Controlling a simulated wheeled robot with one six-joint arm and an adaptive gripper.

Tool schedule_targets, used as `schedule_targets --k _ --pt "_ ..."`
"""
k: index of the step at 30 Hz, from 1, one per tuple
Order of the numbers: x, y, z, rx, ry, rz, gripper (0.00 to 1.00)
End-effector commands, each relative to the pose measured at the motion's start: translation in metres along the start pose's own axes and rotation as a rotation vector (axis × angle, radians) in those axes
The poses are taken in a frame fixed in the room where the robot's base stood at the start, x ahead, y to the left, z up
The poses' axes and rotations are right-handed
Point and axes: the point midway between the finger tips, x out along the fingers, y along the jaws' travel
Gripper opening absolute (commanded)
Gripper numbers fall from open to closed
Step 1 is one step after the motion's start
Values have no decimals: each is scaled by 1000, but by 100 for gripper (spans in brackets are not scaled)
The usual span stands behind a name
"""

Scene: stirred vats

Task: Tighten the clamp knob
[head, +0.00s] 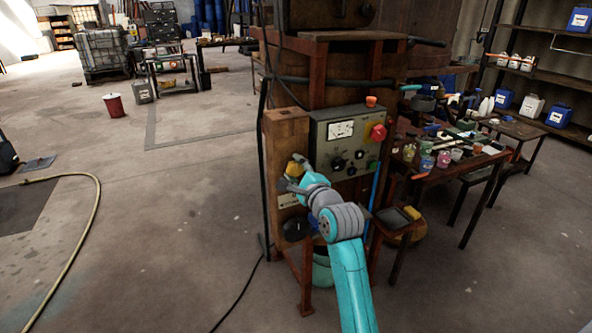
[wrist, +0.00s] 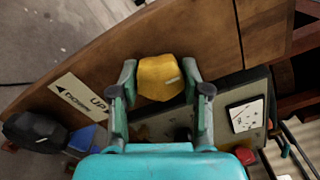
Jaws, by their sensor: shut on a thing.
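A yellow faceted knob (wrist: 160,78) with a pale mark on it sits on the front of a wooden post. It also shows in the head view (head: 294,169), partly covered by my fingers. My gripper (wrist: 159,70) has one finger on each side of the yellow knob and is shut on it. A black faceted knob (head: 295,229) is lower on the same post and shows at the left in the wrist view (wrist: 33,132). A white label (wrist: 80,102) with an arrow and the word "UP" lies between the two knobs. Which one is the clamp knob is not marked.
A grey control box (head: 345,145) with a red switch (head: 378,132) and black dials stands close right of the post. A table (head: 450,165) with jars is further right. A red bucket (head: 114,105) and hose (head: 97,205) are on the open floor left.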

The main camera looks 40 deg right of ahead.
Motion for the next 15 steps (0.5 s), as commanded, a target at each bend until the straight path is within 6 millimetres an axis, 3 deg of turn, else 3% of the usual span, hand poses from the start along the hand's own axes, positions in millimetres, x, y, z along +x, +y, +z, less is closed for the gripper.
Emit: schedule_targets --k 15 --pt "0 1 -1 34 1 2 12"
